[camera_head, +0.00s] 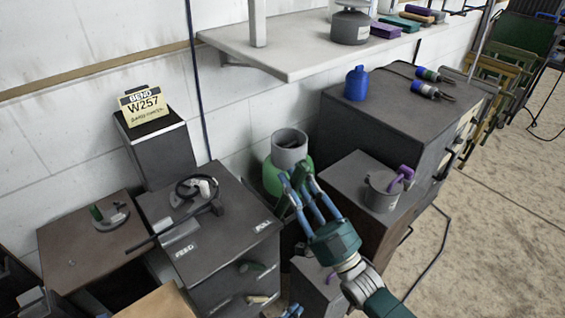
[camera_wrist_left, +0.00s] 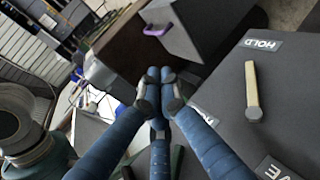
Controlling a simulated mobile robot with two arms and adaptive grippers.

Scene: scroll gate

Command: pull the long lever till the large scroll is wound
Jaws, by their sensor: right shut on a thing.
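A long black bar (camera_head: 160,236) reaches left from the top of a dark cabinet (camera_head: 236,208), beside a dark ring with a pale fitting (camera_head: 200,187); I cannot tell if it is the long lever. I cannot make out a large scroll. My right gripper (camera_head: 298,182) is in front of a grey cylinder (camera_head: 290,144) and a green vessel (camera_head: 271,178). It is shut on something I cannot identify. My left gripper (camera_head: 292,312) barely shows at the bottom edge. In the left wrist view its blue fingers (camera_wrist_left: 160,85) lie close together with nothing visible between them.
A grey pot (camera_head: 383,194) stands on a cabinet right of my right gripper. A white shelf (camera_head: 285,52) overhangs behind.

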